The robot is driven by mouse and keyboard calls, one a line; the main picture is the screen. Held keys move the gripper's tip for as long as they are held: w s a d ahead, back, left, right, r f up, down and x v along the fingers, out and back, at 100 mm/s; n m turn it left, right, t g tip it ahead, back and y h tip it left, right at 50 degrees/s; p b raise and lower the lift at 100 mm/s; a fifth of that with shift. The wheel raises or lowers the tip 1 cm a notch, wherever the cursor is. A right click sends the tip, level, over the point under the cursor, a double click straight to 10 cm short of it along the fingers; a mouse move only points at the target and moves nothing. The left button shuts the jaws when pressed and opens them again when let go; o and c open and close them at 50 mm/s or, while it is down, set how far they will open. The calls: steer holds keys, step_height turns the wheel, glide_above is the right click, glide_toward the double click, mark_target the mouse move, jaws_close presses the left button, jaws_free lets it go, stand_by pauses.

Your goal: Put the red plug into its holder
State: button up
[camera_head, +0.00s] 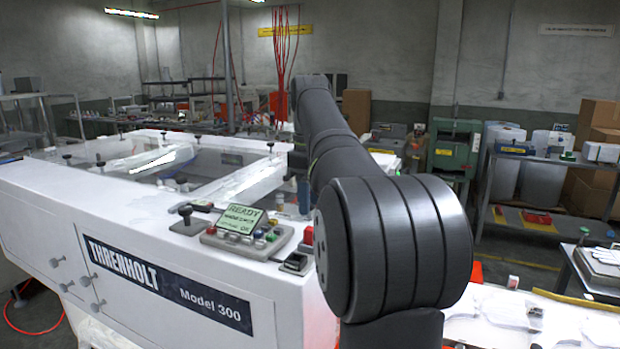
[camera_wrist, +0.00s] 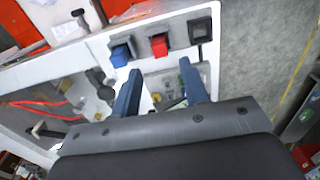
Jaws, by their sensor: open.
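In the wrist view, a red plug (camera_wrist: 159,45) stands at the white machine's edge, between a blue block (camera_wrist: 121,54) and a black square piece (camera_wrist: 200,30). I cannot tell which part is the red plug's holder or whether the plug is seated in anything. My gripper (camera_wrist: 160,67) is open, its two blue fingers apart and pointing toward the red plug, with nothing between them. In the head view, a small red piece (camera_head: 308,236) shows beside my arm, which hides most of that corner.
The white machine (camera_head: 130,220) carries a control panel (camera_head: 245,233) with a lit screen and buttons, and a black knob (camera_head: 186,215) beside it. Raised frame bars surround its recessed top. A shelf (camera_head: 545,160) stands at the right, beyond open floor.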

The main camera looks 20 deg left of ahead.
steer(key=shift+r, duration=2.55)
steer(key=shift+f, duration=5)
steer(key=shift+f, duration=0.1)
